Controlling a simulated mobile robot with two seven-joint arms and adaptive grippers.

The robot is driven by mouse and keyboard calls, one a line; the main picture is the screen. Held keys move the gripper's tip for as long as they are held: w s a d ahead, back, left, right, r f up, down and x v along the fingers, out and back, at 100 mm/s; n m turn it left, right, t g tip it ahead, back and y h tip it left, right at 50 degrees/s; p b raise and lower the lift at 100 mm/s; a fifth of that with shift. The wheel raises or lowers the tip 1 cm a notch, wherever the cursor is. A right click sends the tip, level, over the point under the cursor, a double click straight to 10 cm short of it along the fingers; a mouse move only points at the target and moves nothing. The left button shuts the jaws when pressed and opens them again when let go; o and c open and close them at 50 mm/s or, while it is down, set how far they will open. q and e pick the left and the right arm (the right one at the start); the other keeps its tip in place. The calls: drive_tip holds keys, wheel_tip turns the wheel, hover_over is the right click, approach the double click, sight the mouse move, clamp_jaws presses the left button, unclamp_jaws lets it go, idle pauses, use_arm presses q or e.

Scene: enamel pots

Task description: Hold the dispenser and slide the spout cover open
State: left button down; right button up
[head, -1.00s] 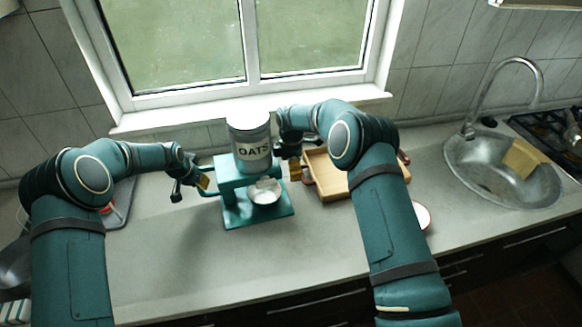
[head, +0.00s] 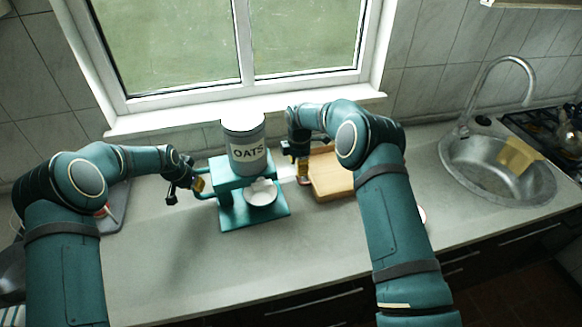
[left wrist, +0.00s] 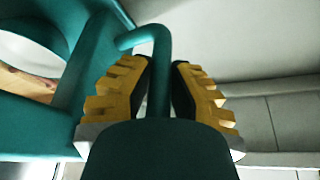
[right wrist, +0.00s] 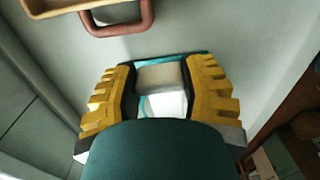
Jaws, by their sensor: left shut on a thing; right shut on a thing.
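The dispenser is a teal stand (head: 235,182) with a grey-white canister (head: 246,150) marked OATS on top. A white bowl (head: 260,197) stands on its base. My left gripper (head: 197,184) is at the stand's left side. In the left wrist view its yellow-and-black fingers (left wrist: 160,90) are shut around the teal bar of the dispenser's handle (left wrist: 160,60). My right gripper (head: 298,160) is right of the canister. In the right wrist view its fingers (right wrist: 162,95) are shut on a small grey block (right wrist: 160,77), apparently the spout cover's tab. The spout opening is hidden.
A wooden tray (head: 332,183) lies close to the right gripper; its red-brown handle (right wrist: 125,22) shows in the right wrist view. The metal sink (head: 490,175) is far right. The counter front (head: 190,270) is clear.

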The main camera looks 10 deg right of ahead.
drive_tip(key=o, duration=1.3)
drive_tip(key=shift+o, duration=0.2)
wheel_tip(320, 180, up, 12)
drive_tip(key=shift+a, duration=0.1)
use_arm(q)
drive_tip(key=c, duration=1.1)
unclamp_jaws()
